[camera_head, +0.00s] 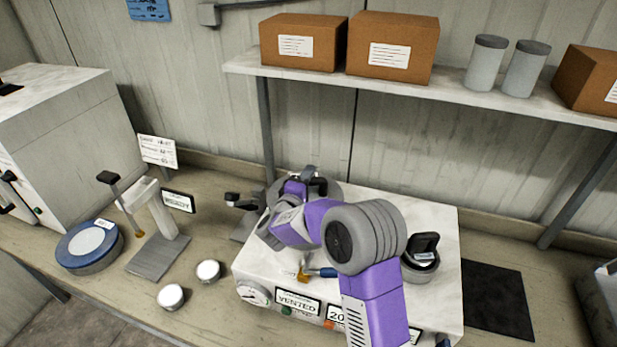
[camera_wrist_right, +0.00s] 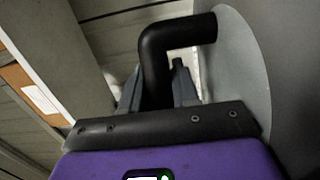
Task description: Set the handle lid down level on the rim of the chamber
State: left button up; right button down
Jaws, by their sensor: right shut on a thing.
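My right gripper (camera_head: 312,183) is over the back of the white bench unit (camera_head: 255,262). In the right wrist view, its fingers (camera_wrist_right: 160,88) are shut on the black bent handle (camera_wrist_right: 158,55) of the handle lid. The lid's grey face (camera_wrist_right: 245,75) fills the right side of that view. In the head view, a grey round edge (camera_head: 331,189) shows behind my gripper; my arm covers most of it. I cannot tell whether the lid touches the chamber rim or is level, since the rim is hidden. My left gripper is not in view.
A small grey pot with a black top (camera_head: 420,258) stands on the unit's right. A blue-rimmed dish (camera_head: 72,260), a white stand (camera_head: 160,235) and two small white-topped tins (camera_head: 171,296) are on the left. A shelf (camera_head: 450,95) with boxes runs above. A dark mat (camera_head: 497,298) lies clear.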

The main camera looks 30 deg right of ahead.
jog(key=shift+f, duration=0.15)
jog(key=c, duration=0.8)
grip_release()
jog(key=shift+a+f, duration=0.1)
jog(key=shift+f, duration=0.05)
jog(key=v, duration=0.7)
jog(key=shift+s+a, duration=0.15)
jog(key=shift+s, duration=0.05)
